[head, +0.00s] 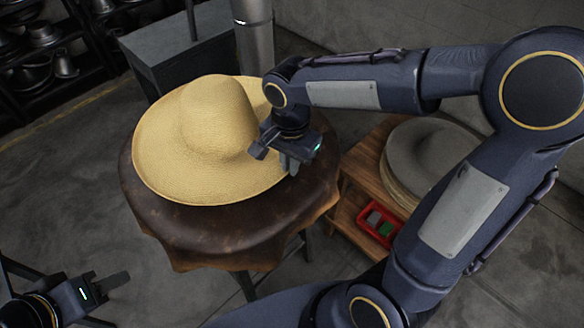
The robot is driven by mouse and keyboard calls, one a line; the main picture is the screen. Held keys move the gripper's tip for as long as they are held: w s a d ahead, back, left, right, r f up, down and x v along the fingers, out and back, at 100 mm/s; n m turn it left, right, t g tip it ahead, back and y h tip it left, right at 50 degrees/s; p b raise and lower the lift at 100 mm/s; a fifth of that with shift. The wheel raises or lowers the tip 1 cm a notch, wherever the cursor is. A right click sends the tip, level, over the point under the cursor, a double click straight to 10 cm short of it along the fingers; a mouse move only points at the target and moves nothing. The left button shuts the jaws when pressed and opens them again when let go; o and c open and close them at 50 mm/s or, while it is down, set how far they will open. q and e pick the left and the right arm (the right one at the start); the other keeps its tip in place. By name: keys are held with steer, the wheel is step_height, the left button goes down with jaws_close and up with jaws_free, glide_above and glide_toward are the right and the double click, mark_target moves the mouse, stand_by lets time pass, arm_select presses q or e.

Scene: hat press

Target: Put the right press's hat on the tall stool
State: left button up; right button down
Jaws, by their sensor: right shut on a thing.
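A wide-brimmed straw hat (205,135) lies crown up over the round, dark leather-covered top of a stool (235,228). Its brim covers most of the top, and bare leather shows along the front and right. My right gripper (290,165) is shut on the right edge of the hat's brim. My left gripper (108,284) is low at the left, apart from the stool and the hat. I cannot tell if its fingers are open or shut.
A grey block (170,55) and a metal column (255,40) stand behind the stool. At right, a wooden stand (355,165) holds grey and tan stacked hats (430,145) and a red tray (378,225). Shelves with metal pots (40,35) are at far left.

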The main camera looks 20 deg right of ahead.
steer(key=f, duration=0.2)
steer(key=d+f, duration=0.1)
steer(key=shift+w+f, duration=0.35)
steer(key=shift+f, duration=0.35)
steer(key=shift+f, duration=0.15)
steer(key=c, duration=1.5)
jaws_free()
